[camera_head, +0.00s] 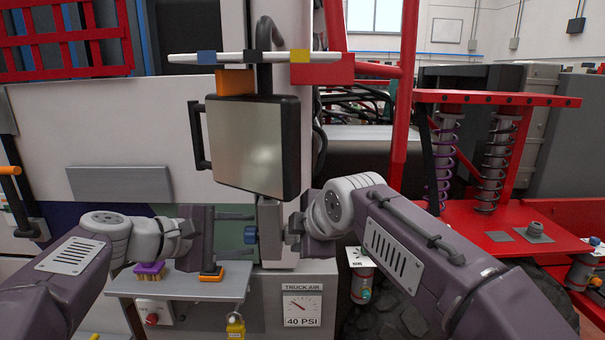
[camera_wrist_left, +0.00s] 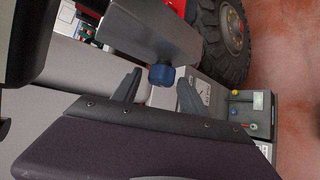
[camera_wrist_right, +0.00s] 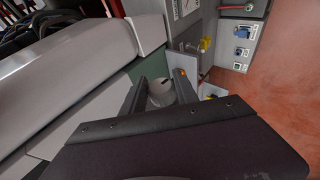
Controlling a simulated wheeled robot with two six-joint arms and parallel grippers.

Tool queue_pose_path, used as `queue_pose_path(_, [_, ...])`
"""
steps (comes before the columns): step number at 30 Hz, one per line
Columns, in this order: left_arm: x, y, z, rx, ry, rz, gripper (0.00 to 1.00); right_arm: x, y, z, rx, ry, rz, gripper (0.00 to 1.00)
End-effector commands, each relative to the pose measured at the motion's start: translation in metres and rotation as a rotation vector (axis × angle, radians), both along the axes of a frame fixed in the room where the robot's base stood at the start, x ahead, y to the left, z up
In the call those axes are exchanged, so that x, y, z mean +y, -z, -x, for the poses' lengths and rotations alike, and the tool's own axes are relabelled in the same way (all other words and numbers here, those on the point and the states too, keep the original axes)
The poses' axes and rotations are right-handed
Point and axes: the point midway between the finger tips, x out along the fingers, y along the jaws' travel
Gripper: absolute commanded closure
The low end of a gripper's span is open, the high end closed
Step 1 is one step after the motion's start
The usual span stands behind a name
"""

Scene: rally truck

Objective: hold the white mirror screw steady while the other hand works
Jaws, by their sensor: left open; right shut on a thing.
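The white mirror screw (camera_wrist_right: 161,92) shows as a pale round piece between the fingers of my right gripper (camera_wrist_right: 158,82), which is shut on it. In the head view my right gripper (camera_head: 292,226) is at the right side of the grey post (camera_head: 276,248) under the mirror (camera_head: 247,145); the screw is hidden there. My left gripper (camera_head: 247,234) is open at the post's left side. Its fingers lie either side of a blue knob (camera_head: 250,235). In the left wrist view the blue knob (camera_wrist_left: 161,75) sits between the spread fingertips, with no clear contact.
A grey shelf (camera_head: 190,284) below my left gripper holds a purple-topped brush (camera_head: 149,270). A yellow padlock (camera_head: 235,326) hangs under it. A pressure gauge panel (camera_head: 301,305) is below the post. Red truck tubing (camera_head: 405,90) and coil springs (camera_head: 496,160) stand at right.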

Motion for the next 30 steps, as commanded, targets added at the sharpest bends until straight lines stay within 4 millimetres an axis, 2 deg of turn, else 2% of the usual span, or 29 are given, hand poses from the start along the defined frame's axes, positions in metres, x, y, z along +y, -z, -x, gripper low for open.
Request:
queue_pose_path(1, [-0.0005, -0.0011, -0.0018, 0.055, 0.004, -0.003, 0.49, 0.0003, 0.0049, 0.0012, 0.013, -0.001, 0.003, 1.00])
queue_pose_path(6, [-0.0002, -0.0013, -0.0043, 0.291, 0.003, -0.002, 0.49, 0.0003, 0.0049, 0.0012, 0.013, -0.001, 0.003, 1.00])
queue_pose_path(12, [0.0000, -0.0018, -0.0052, 0.488, 0.001, 0.001, 0.49, 0.0002, 0.0050, 0.0011, 0.013, -0.001, 0.003, 1.00])
queue_pose_path(25, [-0.0002, -0.0025, -0.0040, 0.523, -0.002, 0.003, 0.49, 0.0001, 0.0051, 0.0011, 0.013, 0.000, 0.004, 1.00])
queue_pose_path(30, [-0.0002, -0.0026, -0.0040, 0.522, -0.002, 0.003, 0.96, 0.0000, 0.0051, 0.0010, 0.013, 0.000, 0.004, 1.00])
